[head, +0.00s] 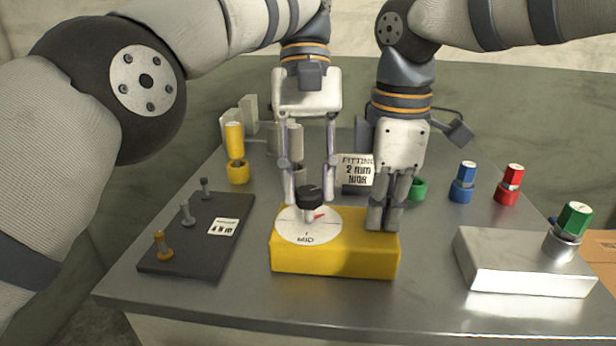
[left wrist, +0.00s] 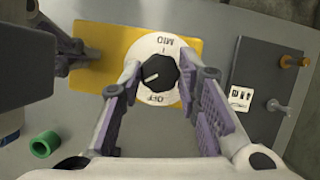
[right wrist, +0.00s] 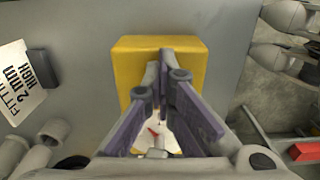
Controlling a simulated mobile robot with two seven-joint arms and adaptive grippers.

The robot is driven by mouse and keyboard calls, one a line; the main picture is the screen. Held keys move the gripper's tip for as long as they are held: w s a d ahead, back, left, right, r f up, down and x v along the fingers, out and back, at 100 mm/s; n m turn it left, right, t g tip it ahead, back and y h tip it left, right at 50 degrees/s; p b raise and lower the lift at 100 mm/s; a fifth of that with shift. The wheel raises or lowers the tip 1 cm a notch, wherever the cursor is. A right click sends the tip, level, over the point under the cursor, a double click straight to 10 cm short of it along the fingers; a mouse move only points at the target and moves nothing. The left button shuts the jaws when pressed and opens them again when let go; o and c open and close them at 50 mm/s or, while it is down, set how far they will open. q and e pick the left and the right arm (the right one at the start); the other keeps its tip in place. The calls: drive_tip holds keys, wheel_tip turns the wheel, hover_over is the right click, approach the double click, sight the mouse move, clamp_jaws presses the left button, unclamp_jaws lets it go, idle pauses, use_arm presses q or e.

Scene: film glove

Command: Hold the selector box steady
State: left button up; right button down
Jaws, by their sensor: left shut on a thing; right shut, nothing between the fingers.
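The yellow selector box (head: 335,262) sits near the table's front. It has a white dial (head: 300,234) and black knob (head: 312,194) on its left part. My left gripper (head: 311,200) comes down from above, a finger on either side of the knob, shut on it. In the left wrist view the knob (left wrist: 157,73) shows between the fingers, with "MID" and "OFF" readable on the dial. My right gripper (head: 382,226) is shut and empty, its fingertips at the top of the box's right part. Whether they press on it, I cannot tell.
A dark plate (head: 190,245) with several small posts lies left of the box. A silver block (head: 520,265) with a green-capped fitting (head: 570,225) is at right. Yellow (head: 236,150), blue (head: 463,180) and red (head: 509,183) fittings stand behind. A "FITTING 2 mm" card (head: 356,169) stands behind the box.

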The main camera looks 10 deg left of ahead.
sight(308, 191)
use_arm(q)
drive_tip(key=shift+f, duration=0.4)
drive_tip(key=o, duration=1.1)
drive_tip(key=shift+o, duration=0.2)
drive_tip(key=shift+r, duration=0.1)
wheel_tip(308, 191, up, 12)
drive_tip(key=n+t, duration=0.4)
drive_tip(key=n, duration=0.1)
drive_tip(key=shift+y, duration=0.4)
drive_tip(key=f, duration=1.2)
drive_tip(key=shift+s, duration=0.35)
drive_tip(key=c, duration=1.1)
